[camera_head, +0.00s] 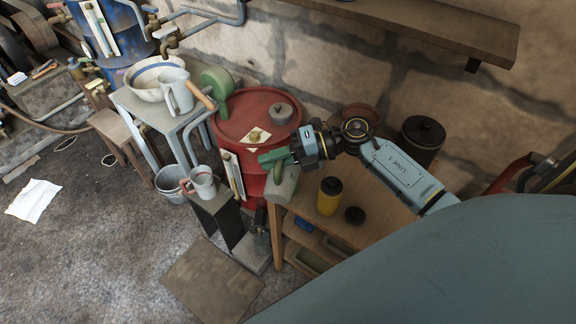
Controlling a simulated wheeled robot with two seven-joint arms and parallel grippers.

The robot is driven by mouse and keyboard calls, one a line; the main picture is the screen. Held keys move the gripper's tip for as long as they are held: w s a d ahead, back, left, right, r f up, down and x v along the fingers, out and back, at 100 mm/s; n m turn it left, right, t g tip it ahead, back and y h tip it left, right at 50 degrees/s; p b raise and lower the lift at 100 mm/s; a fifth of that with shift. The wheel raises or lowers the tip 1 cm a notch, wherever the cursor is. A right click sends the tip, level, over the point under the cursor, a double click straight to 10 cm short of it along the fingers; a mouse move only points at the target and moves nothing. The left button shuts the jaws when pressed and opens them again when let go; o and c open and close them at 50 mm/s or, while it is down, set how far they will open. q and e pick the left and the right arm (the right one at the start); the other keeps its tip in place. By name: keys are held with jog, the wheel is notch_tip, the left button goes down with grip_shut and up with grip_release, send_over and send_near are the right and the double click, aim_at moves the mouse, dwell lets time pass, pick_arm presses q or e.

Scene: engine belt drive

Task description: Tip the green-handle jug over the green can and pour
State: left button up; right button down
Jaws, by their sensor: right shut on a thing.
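The green-handle jug (282,186) is a pale grey vessel at the front left corner of the wooden bench, beside the red drum. My right gripper (279,158) is shut on its green handle, and the body hangs just below the fingers. The jug looks somewhat tilted; its mouth and any stream are too small to make out. A small dark greenish can (262,240) stands low on a block, below and a little left of the jug. I cannot tell for sure that it is the green can. My left gripper is not in view.
The red drum (232,118) stands behind and left of the jug. A red-handled jug (203,182) sits on a dark stand at left. Open floor lies at lower left.

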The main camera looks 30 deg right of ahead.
jog(key=shift+w+d+r, duration=0.15)
jog(key=shift+w+d, duration=0.15)
jog(key=shift+w+d+r+m, duration=0.1)
jog(key=shift+m, duration=0.2)
